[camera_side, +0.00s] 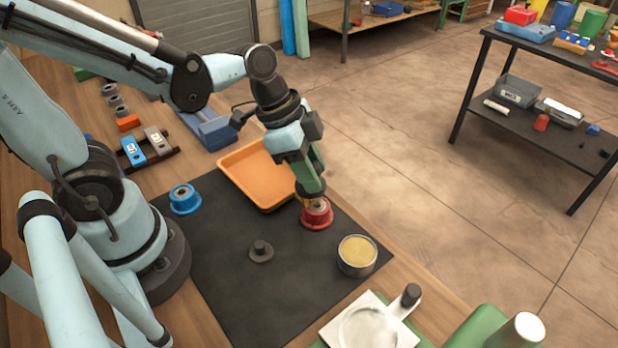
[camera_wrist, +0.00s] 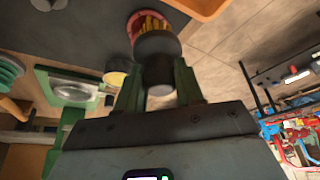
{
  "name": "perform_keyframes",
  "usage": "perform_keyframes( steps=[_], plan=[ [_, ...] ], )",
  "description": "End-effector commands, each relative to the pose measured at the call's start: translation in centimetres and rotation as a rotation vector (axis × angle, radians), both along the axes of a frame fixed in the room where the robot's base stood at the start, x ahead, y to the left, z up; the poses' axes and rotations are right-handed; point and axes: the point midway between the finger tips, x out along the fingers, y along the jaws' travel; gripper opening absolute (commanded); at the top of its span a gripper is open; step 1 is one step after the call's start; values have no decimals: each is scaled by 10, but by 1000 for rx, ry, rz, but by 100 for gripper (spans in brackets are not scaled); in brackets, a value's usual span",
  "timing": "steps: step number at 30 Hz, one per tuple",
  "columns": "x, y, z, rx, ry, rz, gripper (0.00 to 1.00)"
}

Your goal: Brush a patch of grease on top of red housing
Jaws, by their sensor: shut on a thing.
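The red housing (camera_side: 317,215) stands on the black mat, just right of the orange tray. My gripper (camera_side: 311,186) points down right above it, shut on a brush. In the wrist view the brush (camera_wrist: 157,48) has a dark round body, with yellow bristles (camera_wrist: 153,24) over the red housing (camera_wrist: 139,20). The bristles look to be at or touching the housing's top; my gripper and the brush hide most of that top, so I cannot tell whether grease lies there. An open tin of yellow grease (camera_side: 357,251) stands nearer the camera on the mat.
The orange tray (camera_side: 232,165) lies empty behind the housing. A blue housing (camera_side: 184,199) and a dark grey flanged part (camera_side: 261,251) stand on the black mat (camera_side: 225,285). A white plate with a round dish (camera_side: 368,328) is at the front. The mat's middle is mostly free.

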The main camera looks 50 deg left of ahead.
Motion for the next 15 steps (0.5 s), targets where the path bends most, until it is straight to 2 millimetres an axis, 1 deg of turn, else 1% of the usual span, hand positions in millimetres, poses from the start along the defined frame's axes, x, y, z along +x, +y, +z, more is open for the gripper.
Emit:
perform_keyframes(
  steps=[5, 15],
  plan=[
    [0, -2, -1, 0, 0, -1, 8],
    [-1, -29, 1, 0, 0, -4, 8]
  ],
)
